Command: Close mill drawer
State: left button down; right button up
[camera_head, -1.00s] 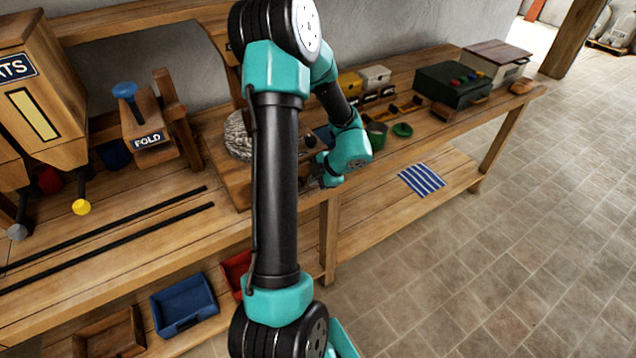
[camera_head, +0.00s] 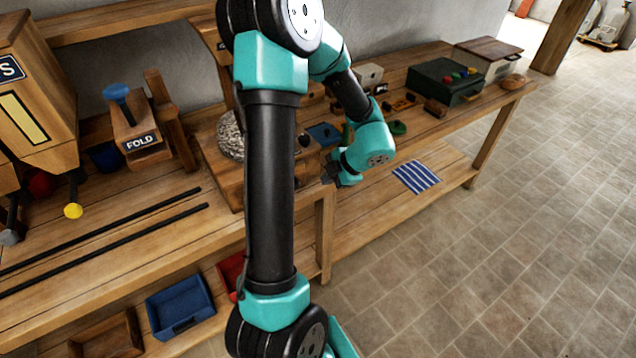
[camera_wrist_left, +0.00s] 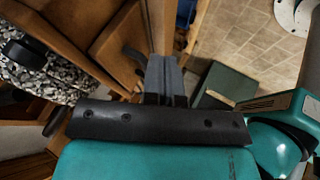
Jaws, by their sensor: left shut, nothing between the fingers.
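The mill shows in the head view as a speckled grey stone (camera_head: 231,137) on a wooden body (camera_head: 224,184) on the bench, largely hidden behind my arm. In the left wrist view the stone (camera_wrist_left: 45,75) is at the left, with wooden panels (camera_wrist_left: 122,48) beside it. I cannot tell which panel is the drawer or how far out it stands. My left gripper (camera_head: 338,176) is shut and empty at the bench's front edge, right of the mill. Its fingers (camera_wrist_left: 160,72) are together near the wood in the wrist view; contact cannot be told.
A wooden press marked FOLD (camera_head: 140,140) and two dark rails (camera_head: 100,235) are to the left. A dark green box (camera_head: 446,83) stands farther right on the bench. A blue bin (camera_head: 180,305) and a striped cloth (camera_head: 416,177) lie on the lower shelf. The floor at right is open.

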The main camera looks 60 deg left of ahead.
pick_arm(q)
jog(key=v, duration=0.4)
dwell(0.4)
jog(key=w+d+f+m+t, duration=0.4)
jog(key=w+f+m+t, duration=0.1)
jog(key=f+m, duration=0.35)
jog(key=w+d+f+m+t, duration=0.3)
jog(key=w+f+m+t, duration=0.1)
jog(key=f+m, duration=0.5)
jog(key=s+d+f+m+g+h, duration=0.1)
jog(key=s+d+f+m+h, duration=0.2)
jog(key=d+m, duration=0.5)
jog(key=s+d+f+m+g+h, duration=0.2)
jog(key=d+f+m+h, duration=0.4)
jog(key=d, duration=0.6)
notch_tip(320, 180, down, 2)
jog(key=shift+s+f+m+h, duration=0.1)
jog(key=shift+s+m+h, duration=0.2)
jog(key=shift+s+m, duration=0.5)
jog(key=shift+w, duration=0.25)
